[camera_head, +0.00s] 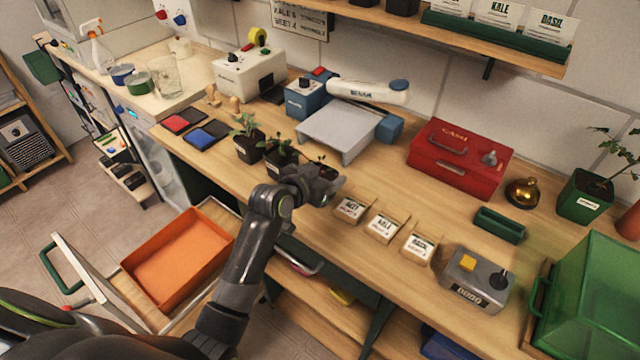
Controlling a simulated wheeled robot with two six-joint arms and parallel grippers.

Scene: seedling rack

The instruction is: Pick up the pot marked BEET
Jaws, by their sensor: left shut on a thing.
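Two black pots with green seedlings stand side by side on the wooden bench, a left one (250,150) and one beside it (279,157). My left gripper (322,186) is just right of them, over the bench's front part. It is shut on a dark seedling pot (326,172), mostly hidden by the fingers, with small leaves showing above. I cannot read a BEET marking on any pot. Three small card boxes stand to the right, with labels that seem to read BEET (350,208), KALE (384,226) and BASIL (418,246). My right gripper is not in view.
A grey scale-like platform (338,134) stands behind the gripper. A red cash box (460,158), brass bell (522,192) and grey button box (477,278) are to the right. An open drawer with an orange inside (178,262) juts out at lower left.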

